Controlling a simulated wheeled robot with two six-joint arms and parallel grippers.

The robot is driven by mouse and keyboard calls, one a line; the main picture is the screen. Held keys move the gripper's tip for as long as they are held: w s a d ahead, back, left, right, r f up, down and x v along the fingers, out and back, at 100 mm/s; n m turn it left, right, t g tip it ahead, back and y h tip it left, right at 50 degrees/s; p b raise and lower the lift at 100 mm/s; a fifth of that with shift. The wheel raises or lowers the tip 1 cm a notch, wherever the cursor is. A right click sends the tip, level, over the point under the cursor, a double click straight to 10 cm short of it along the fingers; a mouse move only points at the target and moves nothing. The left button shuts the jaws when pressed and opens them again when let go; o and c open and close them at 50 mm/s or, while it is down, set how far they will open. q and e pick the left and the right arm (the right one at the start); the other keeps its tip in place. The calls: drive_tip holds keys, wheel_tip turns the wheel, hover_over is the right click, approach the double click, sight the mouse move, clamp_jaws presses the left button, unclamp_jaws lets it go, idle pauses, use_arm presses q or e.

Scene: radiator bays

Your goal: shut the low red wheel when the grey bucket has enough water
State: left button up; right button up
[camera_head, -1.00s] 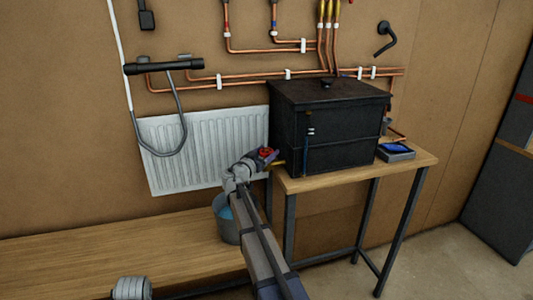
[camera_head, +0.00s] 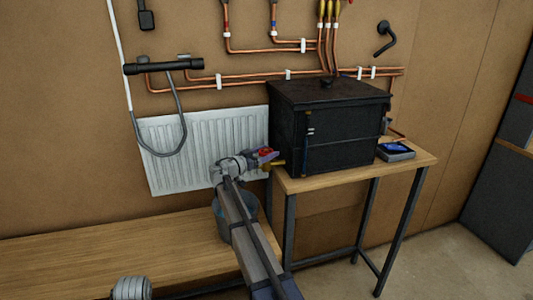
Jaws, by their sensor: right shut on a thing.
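The low red wheel (camera_head: 265,152) is at the left side of the black tank (camera_head: 335,125), above a brass tap (camera_head: 276,163). My right gripper (camera_head: 261,156) is at the wheel, shut on it; the fingers hide part of it. The grey bucket (camera_head: 248,209) stands below the tap, at the right end of the low bench. My right arm covers much of it, and only a little blue water (camera_head: 218,210) shows, so its level cannot be read. My left gripper is not in view; only a grey part of my arm shows at the bottom left.
The tank stands on a wooden table (camera_head: 420,160) with dark legs. A tray with a blue thing (camera_head: 397,151) lies to its right. A white radiator (camera_head: 170,150) and copper pipes (camera_head: 230,80) are on the wall. The low bench (camera_head: 120,260) is mostly clear.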

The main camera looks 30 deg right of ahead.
sight(260, 154)
drive_tip(key=shift+r, duration=0.1)
drive_tip(key=o, duration=1.3)
drive_tip(key=shift+a, duration=0.1)
drive_tip(key=v, duration=0.7)
drive_tip(key=shift+a, duration=0.3)
